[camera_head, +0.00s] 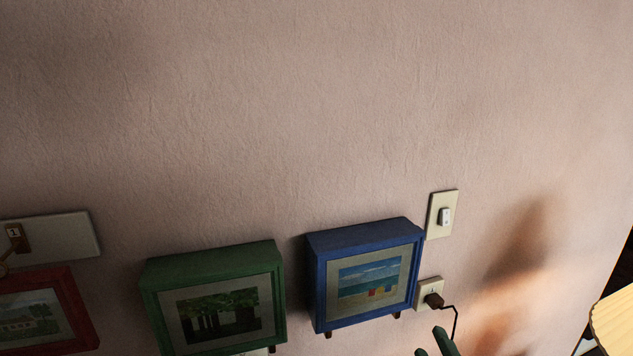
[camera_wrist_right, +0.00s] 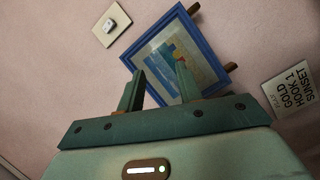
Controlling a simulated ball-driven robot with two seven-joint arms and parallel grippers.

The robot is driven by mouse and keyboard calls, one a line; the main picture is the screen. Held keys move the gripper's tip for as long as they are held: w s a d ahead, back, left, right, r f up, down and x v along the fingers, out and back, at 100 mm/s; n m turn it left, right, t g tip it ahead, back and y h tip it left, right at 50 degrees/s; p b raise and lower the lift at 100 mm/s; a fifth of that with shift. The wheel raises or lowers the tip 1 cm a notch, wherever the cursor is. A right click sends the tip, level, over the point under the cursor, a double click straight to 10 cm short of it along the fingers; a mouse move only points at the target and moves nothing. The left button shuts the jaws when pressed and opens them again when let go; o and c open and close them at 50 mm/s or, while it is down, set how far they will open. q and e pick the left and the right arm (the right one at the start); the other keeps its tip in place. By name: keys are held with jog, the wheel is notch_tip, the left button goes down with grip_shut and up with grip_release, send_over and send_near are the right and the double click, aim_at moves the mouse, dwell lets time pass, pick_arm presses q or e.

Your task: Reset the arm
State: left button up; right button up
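My right gripper (camera_head: 433,346) shows only as dark green fingertips at the bottom edge of the head view, below the wall outlet. In the right wrist view the same gripper (camera_wrist_right: 160,82) has its two fingers apart with nothing held between them. Behind them is a blue box frame (camera_wrist_right: 192,22) with a beach picture, on the wall. The fingers overlap the picture in that view; I cannot tell how far off the wall they are. My left gripper is not in view.
Along the wall are the blue frame (camera_head: 318,285), a green frame (camera_head: 150,300), a red frame (camera_head: 85,320), a white plate (camera_head: 70,235), a light switch (camera_head: 445,215) and an outlet with a plug (camera_head: 433,300). A wooden edge (camera_head: 615,320) is at right. The upper wall is bare.

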jog(key=s+d+f+m+g+h, duration=0.25)
jog(key=s+d+f+g, duration=0.3)
jog(key=s+f, duration=0.35)
jog(key=s+d+f+m+g+h, duration=0.25)
jog(key=s+d+f+g, duration=0.25)
jog(key=s+d+f, duration=0.3)
jog(key=s+a+f+m+g+y, duration=0.1)
jog(key=s+a+f+g+y, duration=0.15)
jog(key=f, duration=1.15)
jog(key=s+a+f+g+y, duration=0.1)
jog(key=s+a+f, duration=0.3)
jog(key=f, duration=1)
jog(key=s+f+m+g, duration=0.1)
jog(key=s+f, duration=0.5)
jog(key=s, duration=0.3)
jog(key=s+f+m+g+y, duration=0.1)
jog(key=s+f+m, duration=0.1)
jog(key=s+f, duration=0.5)
jog(key=shift+s+d, duration=0.35)
jog(key=shift+s, duration=0.55)
